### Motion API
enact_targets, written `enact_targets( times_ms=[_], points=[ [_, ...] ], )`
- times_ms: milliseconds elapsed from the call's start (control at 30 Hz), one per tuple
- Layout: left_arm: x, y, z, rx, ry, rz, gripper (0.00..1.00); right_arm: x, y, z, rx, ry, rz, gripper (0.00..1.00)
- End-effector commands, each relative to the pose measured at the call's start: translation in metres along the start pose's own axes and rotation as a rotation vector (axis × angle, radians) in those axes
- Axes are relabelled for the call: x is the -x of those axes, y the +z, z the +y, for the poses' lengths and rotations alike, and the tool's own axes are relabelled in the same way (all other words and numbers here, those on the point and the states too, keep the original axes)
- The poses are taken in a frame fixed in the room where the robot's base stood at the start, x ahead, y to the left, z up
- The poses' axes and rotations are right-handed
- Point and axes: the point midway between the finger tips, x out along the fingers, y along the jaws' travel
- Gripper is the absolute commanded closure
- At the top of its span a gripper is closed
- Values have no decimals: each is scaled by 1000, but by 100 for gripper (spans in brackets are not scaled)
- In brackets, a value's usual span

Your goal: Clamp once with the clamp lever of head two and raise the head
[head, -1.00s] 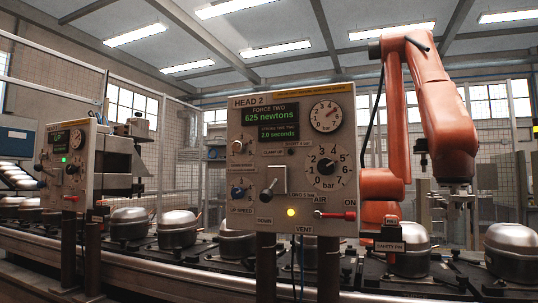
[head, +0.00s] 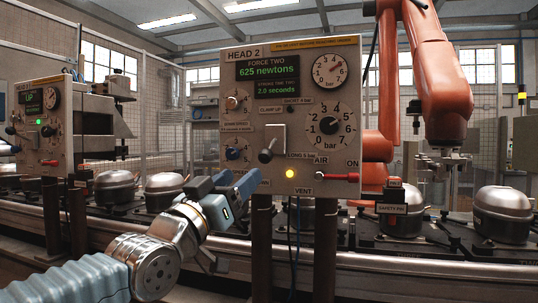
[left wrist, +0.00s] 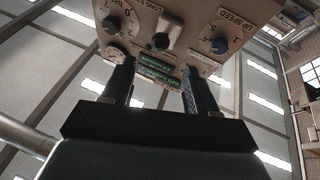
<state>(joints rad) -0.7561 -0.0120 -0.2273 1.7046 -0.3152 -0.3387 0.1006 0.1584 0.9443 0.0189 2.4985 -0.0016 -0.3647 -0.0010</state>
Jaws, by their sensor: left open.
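The head two panel (head: 235,110) faces me, with a green display reading 625 newtons and 2.0 seconds. Its clamp lever (head: 266,155) has a black knob sitting at the lower left of a grey slotted plate (head: 275,137), between the CLAMP UP and DOWN labels. My left gripper (head: 232,182) is just below and left of the lever, hiding part of the DOWN label. In the left wrist view the gripper (left wrist: 158,68) has its two fingers apart with nothing between them; the lever knob (left wrist: 160,41) shows beyond the tips. My right gripper is out of view.
A yellow lamp (head: 290,174) is lit beside a red air handle (head: 340,176). A blue knob (head: 233,153) sits left of the lever. Another head panel (head: 38,125) stands at left. Compressors (head: 503,210) line the conveyor; an orange robot arm (head: 437,70) stands behind.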

Motion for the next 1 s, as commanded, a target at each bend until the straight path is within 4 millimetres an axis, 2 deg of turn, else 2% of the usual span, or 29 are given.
enact_targets(
  times_ms=[300,500,700,1000],
  points=[
    [-73,-2,0,-3,-2,-6,42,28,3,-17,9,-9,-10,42],
    [-110,-1,0,-2,-1,-5,42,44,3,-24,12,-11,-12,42],
    [-127,2,0,-1,-1,-4,42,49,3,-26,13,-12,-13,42],
    [-128,3,0,0,-1,-4,42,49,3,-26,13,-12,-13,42]
  ],
)
